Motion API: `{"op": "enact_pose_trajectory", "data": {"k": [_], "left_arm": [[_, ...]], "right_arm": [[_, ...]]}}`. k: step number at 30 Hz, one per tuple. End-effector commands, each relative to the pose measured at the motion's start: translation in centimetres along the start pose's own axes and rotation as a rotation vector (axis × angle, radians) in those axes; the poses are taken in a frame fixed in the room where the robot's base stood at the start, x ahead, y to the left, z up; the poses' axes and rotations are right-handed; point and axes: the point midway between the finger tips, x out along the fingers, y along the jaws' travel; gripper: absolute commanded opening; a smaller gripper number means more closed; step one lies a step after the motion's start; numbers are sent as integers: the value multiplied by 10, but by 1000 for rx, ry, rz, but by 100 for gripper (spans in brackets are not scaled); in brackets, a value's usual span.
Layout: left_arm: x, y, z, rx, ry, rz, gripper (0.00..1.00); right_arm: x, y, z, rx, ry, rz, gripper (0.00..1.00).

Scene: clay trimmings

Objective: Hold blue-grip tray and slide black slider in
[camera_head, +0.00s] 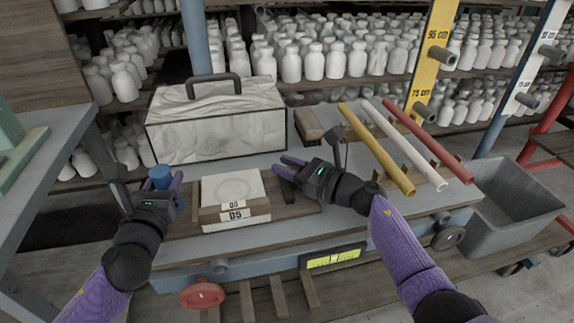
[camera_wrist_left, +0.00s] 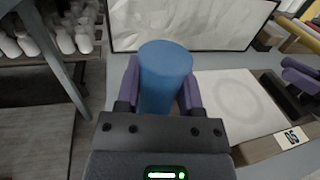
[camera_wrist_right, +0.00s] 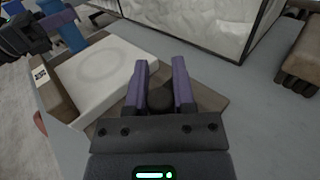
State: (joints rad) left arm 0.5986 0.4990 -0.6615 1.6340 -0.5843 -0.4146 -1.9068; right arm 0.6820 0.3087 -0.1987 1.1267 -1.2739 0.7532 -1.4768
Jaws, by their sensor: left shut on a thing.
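The wooden tray (camera_head: 183,226) lies on the grey bench top, with a white slab (camera_head: 232,187) and a wooden block labelled 05 on it. Its upright blue grip (camera_head: 160,172) stands at the left. My left gripper (camera_wrist_left: 163,90) is shut on the blue grip (camera_wrist_left: 165,65), one finger on each side. The black slider (camera_head: 284,193) is at the right of the slab, partly hidden by my right gripper (camera_head: 287,168). In the right wrist view its dark rounded knob (camera_wrist_right: 160,98) sits between the fingers; whether they press on it is unclear.
A large case (camera_head: 215,130) with a black handle stands close behind the tray. Yellow, white and red rods (camera_head: 376,150) lie to the right. A grey bin (camera_head: 515,205) stands beyond the right end. Shelves of white bottles (camera_head: 330,62) fill the back.

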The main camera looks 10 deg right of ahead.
Motion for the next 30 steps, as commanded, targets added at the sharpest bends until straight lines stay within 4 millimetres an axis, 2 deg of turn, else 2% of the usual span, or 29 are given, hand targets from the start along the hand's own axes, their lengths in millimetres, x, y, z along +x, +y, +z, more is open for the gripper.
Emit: {"op": "enact_pose_trajectory", "data": {"k": [1,2,30], "left_arm": [[-1,0,-5,-2,10,0,0],[-1,0,-5,-2,10,0,0],[-1,0,-5,-2,10,1,0]], "right_arm": [[0,0,-1,0,0,0,6],[0,0,-1,0,0,0,0],[0,0,-1,1,0,1,0]]}}
